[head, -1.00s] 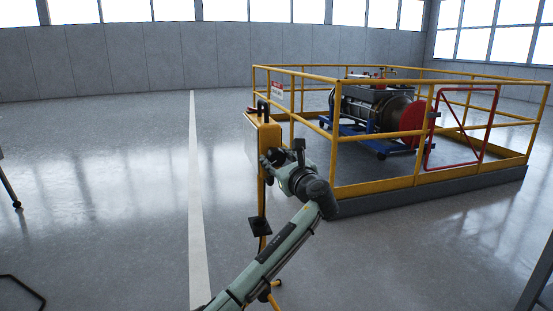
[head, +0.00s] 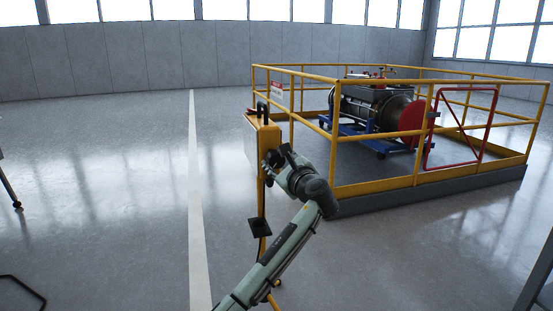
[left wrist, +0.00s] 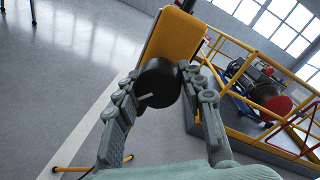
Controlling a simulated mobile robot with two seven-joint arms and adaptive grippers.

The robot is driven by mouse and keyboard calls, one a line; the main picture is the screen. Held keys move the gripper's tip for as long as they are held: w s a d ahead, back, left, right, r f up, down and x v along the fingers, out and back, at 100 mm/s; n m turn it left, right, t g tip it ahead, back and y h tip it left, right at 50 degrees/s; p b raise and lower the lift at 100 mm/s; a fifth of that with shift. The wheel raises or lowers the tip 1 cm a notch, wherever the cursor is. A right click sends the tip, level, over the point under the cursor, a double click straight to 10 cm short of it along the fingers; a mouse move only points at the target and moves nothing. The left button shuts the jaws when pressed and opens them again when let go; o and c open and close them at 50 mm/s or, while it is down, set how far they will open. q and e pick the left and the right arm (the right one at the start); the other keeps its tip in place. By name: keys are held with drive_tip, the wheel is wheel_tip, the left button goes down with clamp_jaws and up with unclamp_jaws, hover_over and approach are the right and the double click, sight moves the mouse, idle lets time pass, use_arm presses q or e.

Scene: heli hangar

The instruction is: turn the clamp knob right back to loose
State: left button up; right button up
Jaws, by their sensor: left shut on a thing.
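The clamp knob (left wrist: 160,86) is a black round cylinder in the left wrist view, on the side of a yellow box (left wrist: 178,36). A short white mark on its face points to the left and slightly down. My left gripper (left wrist: 161,76) is shut on the knob, with one finger on each side of it. In the head view my left gripper (head: 275,158) is at the right side of the yellow box (head: 267,132), and the knob is hidden behind it. My right gripper is not in view.
The box stands on a yellow post with a dark plate (head: 260,227) low on it. A yellow railing (head: 375,187) encloses an engine on a blue cart (head: 370,140) just behind to the right. The floor left of the white line (head: 195,200) is largely clear.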

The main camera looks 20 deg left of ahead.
use_arm(q)
drive_tip(key=shift+f+n, duration=0.1)
drive_tip(key=shift+n, duration=0.8)
drive_tip(key=n, duration=0.2)
drive_tip(key=shift+n, duration=0.3)
drive_tip(key=n+b, duration=0.1)
drive_tip(key=n, duration=0.2)
drive_tip(key=shift+f+h, duration=0.1)
drive_tip(key=shift+h, duration=0.3)
drive_tip(key=shift+n, duration=0.6)
drive_tip(key=shift+n+b, duration=0.3)
drive_tip(key=shift+n, duration=0.1)
drive_tip(key=n+b, duration=0.1)
drive_tip(key=n, duration=0.1)
drive_tip(key=shift+n+h, duration=0.3)
drive_tip(key=n+b, duration=0.2)
drive_tip(key=n, duration=0.1)
drive_tip(key=shift+n, duration=0.4)
drive_tip(key=shift+n+t+h+b, duration=0.4)
drive_tip(key=shift+n+t+b, duration=0.15)
drive_tip(key=shift+n, duration=0.65)
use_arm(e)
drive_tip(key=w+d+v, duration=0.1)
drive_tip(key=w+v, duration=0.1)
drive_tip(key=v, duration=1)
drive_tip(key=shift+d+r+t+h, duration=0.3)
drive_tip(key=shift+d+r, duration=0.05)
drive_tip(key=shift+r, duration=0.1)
use_arm(q)
drive_tip(key=shift+r, duration=0.2)
